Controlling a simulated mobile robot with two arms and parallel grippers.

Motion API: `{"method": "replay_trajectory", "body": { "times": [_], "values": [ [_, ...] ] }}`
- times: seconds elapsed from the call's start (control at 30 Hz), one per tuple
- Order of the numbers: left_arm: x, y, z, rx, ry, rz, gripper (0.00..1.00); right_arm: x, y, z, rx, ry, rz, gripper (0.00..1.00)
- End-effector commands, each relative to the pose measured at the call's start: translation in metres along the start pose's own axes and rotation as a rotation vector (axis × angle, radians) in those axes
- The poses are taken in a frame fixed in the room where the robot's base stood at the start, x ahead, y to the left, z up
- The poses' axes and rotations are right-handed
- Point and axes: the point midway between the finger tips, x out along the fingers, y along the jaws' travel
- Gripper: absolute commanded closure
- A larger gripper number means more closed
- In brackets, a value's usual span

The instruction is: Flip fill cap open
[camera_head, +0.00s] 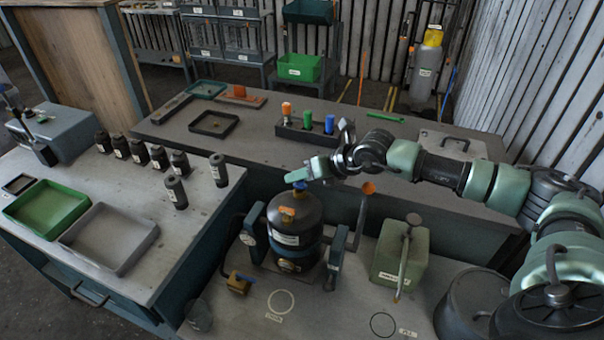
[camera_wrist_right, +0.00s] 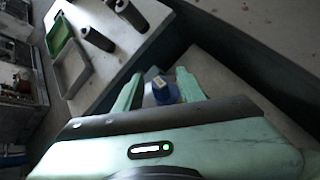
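A dark rounded housing (camera_head: 291,235) stands upright between two clamp posts on the lower bench. A small blue cap (camera_head: 299,185) sits on its top, and an orange fitting (camera_head: 288,213) shows on its upper front. My right gripper (camera_head: 299,175) is at the top of the housing, right by the blue cap. In the right wrist view, the blue cap (camera_wrist_right: 162,92) lies between my two green fingers (camera_wrist_right: 158,78), which are apart with gaps beside it. I cannot tell whether a finger touches it. My left gripper is not in view.
A green box with a lever (camera_head: 400,255) stands right of the housing. The left bench holds several dark bottles, a green tray (camera_head: 47,208) and a grey tray (camera_head: 110,238). A holder with orange, green and blue items (camera_head: 307,130) stands on the back bench.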

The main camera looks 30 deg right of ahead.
Motion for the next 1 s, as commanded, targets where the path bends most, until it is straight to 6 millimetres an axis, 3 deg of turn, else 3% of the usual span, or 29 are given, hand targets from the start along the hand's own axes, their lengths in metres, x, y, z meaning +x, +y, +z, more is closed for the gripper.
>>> {"method": "replay_trajectory", "body": {
  "times": [0.1, 0.23, 0.27, 0.67, 1.0],
  "values": [
    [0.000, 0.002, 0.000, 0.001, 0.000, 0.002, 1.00, 0.000, 0.000, 0.000, 0.000, 0.000, 0.000, 0.61],
    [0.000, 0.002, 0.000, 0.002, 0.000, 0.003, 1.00, 0.000, 0.000, 0.000, 0.000, 0.000, 0.000, 0.97],
    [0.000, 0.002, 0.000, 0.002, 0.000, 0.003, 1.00, 0.000, 0.000, 0.000, 0.000, 0.000, 0.000, 1.00],
    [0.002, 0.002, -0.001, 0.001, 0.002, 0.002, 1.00, 0.000, -0.003, 0.002, 0.037, 0.022, 0.020, 1.00],
    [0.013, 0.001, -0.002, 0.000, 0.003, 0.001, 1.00, 0.002, -0.010, 0.009, 0.209, 0.137, 0.131, 1.00]
  ]
}}
